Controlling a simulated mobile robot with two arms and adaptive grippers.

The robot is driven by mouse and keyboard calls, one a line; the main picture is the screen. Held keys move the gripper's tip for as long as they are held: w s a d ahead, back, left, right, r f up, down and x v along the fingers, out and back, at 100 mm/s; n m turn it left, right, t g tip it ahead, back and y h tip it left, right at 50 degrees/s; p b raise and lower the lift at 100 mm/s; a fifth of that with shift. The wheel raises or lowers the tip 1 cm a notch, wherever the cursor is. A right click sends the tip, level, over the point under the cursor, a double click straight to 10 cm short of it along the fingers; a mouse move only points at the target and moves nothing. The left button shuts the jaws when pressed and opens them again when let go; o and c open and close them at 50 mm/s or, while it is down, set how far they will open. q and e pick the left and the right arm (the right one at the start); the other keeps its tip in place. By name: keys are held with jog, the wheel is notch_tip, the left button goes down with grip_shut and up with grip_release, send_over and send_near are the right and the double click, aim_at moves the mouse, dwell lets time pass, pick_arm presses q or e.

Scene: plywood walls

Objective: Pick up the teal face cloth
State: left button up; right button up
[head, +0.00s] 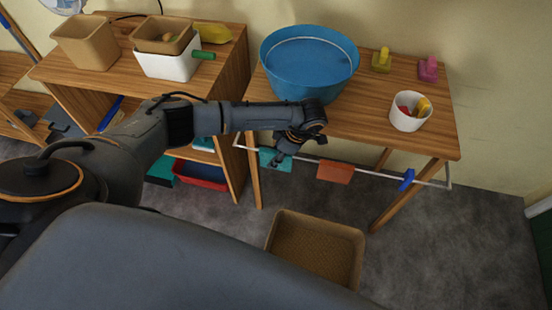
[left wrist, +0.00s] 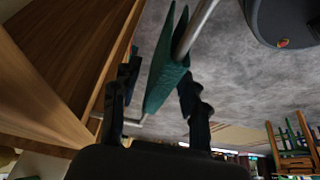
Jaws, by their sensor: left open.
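The teal face cloth (head: 266,157) hangs folded over the white rail at the front of the wooden table, near the rail's left end. In the left wrist view the cloth (left wrist: 167,80) hangs from the rail and shows between my two dark fingers. My left gripper (head: 280,160) is at the cloth, in front of part of it in the head view. Its fingers (left wrist: 157,95) are apart, one on each side of the cloth. Whether either finger touches it I cannot tell. My right gripper is not in view.
The rail (head: 385,171) also carries an orange cloth (head: 335,172) and a blue item (head: 407,180). A blue basin (head: 308,65) and a white cup (head: 409,112) stand on the table (head: 360,112). A brown basket (head: 317,245) sits on the floor below.

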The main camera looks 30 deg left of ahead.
pick_arm(q)
grip_shut()
jog(key=shift+r, duration=0.1)
